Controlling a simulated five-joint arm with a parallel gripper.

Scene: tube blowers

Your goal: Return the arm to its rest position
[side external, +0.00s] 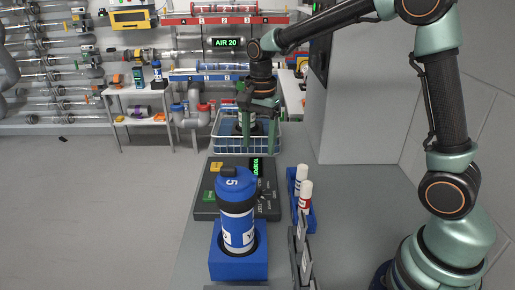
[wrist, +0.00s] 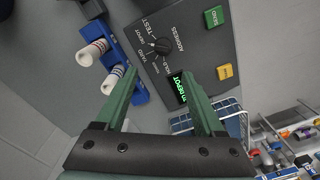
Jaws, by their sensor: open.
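My gripper (side external: 257,130) hangs at the end of my arm, fingers pointing down, over or near the white wire basket (side external: 217,145) at the table's far end. In the wrist view my gripper (wrist: 160,78) has its two green fingers spread, with nothing between them. A second canister shows partly inside the basket, behind the fingers; I cannot tell its full shape. The wrist view shows part of the basket (wrist: 181,123) at right. A blue and white canister (side external: 238,212) marked 5 stands upright in a blue square holder (side external: 238,270) in front.
A dark control panel (side external: 206,207) with a lit green display lies between holder and basket; it also shows in the wrist view (wrist: 200,50). A grey pillar (side external: 365,100) stands behind my arm.

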